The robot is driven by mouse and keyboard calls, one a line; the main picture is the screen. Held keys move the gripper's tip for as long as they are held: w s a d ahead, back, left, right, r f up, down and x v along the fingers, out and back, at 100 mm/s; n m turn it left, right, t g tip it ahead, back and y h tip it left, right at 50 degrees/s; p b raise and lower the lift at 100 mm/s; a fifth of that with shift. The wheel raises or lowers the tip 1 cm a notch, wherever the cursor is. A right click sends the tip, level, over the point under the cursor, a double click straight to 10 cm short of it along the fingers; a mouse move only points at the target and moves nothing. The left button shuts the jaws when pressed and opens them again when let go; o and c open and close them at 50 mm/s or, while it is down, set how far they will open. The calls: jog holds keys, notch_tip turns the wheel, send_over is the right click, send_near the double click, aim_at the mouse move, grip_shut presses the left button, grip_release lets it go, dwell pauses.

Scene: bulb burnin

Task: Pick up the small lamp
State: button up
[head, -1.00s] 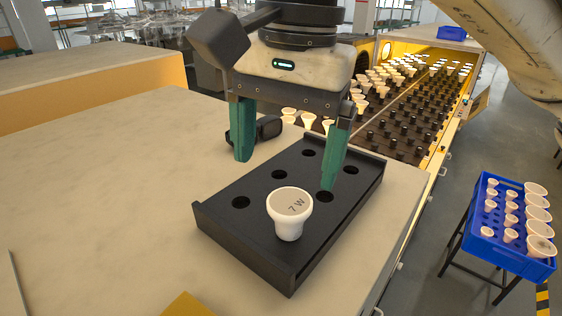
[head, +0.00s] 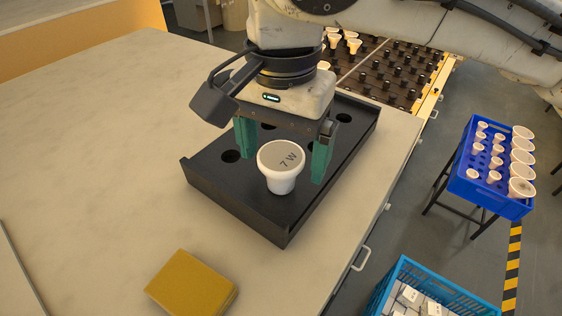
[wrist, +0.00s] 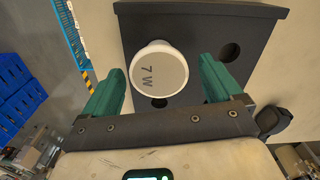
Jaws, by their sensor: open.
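The small lamp (head: 281,165) is white with a round grey face marked "7 W". It stands upright in the near end of a black holder block (head: 232,201) on the bench. In the wrist view the lamp (wrist: 160,72) shows face-on, between and just beyond the green fingertips. My gripper (head: 282,165) is open, its green fingers apart on either side behind the lamp in the head view. It also shows in the wrist view (wrist: 165,78). I see no contact between fingers and lamp. The lamp's lower end is hidden in the block.
A yellow block (head: 190,284) lies on the bench nearer me. A blue crate (head: 490,190) of lamps stands at right, and a light-blue crate (head: 385,285) of boxes at lower right. A rack (head: 400,75) with several sockets is behind. The bench's left side is clear.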

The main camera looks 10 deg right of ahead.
jog(key=shift+f, duration=0.6)
jog(key=shift+c, duration=0.3)
jog(key=c, duration=1)
jog(key=shift+r, duration=0.1)
